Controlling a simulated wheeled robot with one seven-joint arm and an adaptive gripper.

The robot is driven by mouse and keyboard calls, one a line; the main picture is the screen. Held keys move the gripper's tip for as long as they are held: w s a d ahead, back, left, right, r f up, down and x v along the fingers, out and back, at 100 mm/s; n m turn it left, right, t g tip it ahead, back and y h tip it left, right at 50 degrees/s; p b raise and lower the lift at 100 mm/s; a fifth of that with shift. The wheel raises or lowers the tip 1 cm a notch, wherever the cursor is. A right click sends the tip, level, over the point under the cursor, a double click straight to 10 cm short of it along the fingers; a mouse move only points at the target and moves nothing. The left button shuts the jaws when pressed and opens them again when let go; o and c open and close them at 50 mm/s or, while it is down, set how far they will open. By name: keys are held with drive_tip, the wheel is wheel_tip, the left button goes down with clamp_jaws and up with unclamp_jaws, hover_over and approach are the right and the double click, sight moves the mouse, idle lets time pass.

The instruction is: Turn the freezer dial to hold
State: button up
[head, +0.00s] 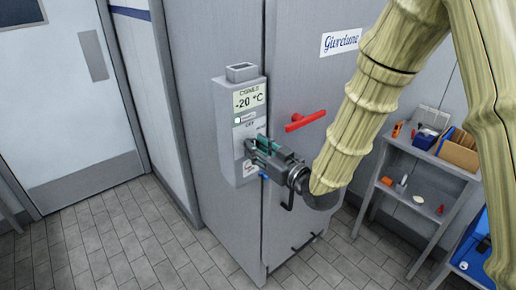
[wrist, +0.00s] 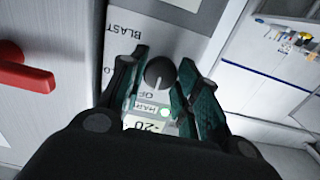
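The freezer dial (wrist: 160,73) is a dark round knob on the grey control panel, seen in the wrist view between my two teal fingers. A light mark shows on its lower edge, near the letters "OF"; its exact setting is hard to read. "BLAST" is printed further up the panel; another label is partly cut off by the left finger. My gripper (wrist: 164,62) is open, one finger on each side of the dial; I cannot tell whether either touches it. In the head view my gripper (head: 254,146) is at the front of the control box (head: 229,137) and hides the dial.
The display (head: 249,97) reads -20 °C, with a small lit indicator below it. A red door handle (head: 305,121) sticks out right of the box, close to my arm. A shelf unit (head: 425,170) with small items stands at the right. The tiled floor (head: 120,240) is clear at the left.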

drive_tip(key=c, duration=0.3)
drive_tip(key=shift+m, duration=0.3)
drive_tip(key=m+b, duration=0.2)
drive_tip(key=m, duration=0.9)
drive_tip(key=shift+b, duration=0.35)
idle(0.4)
drive_tip(key=o, duration=1)
drive_tip(key=shift+o, duration=0.2)
